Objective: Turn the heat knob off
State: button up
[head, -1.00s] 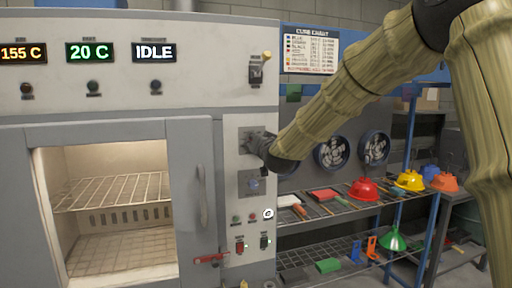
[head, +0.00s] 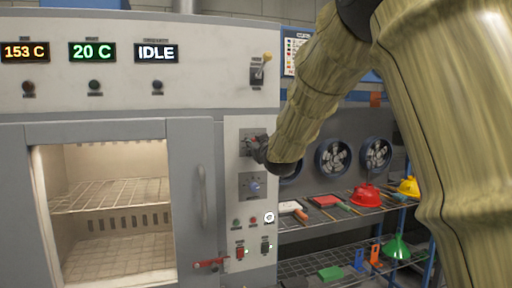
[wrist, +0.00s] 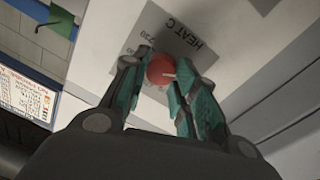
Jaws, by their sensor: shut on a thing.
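The heat knob (wrist: 161,70) is a round red knob with a pale pointer line, on a grey plate (wrist: 205,45) marked "HEAT C" in the wrist view. My gripper (wrist: 160,75) has its two teal-padded fingers on either side of the knob, closed on it. In the head view my gripper (head: 257,147) is at the upper plate of the control panel and mostly covers the knob.
A lower blue knob (head: 254,186) sits below on the panel. The oven door handle (head: 203,195) stands out at the left.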

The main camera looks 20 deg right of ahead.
jog(key=shift+f, duration=0.25)
jog(key=o, duration=1)
jog(key=shift+r, duration=0.1)
jog(key=shift+s, duration=0.15)
jog(key=s, duration=1.1)
jog(key=shift+s, duration=0.35)
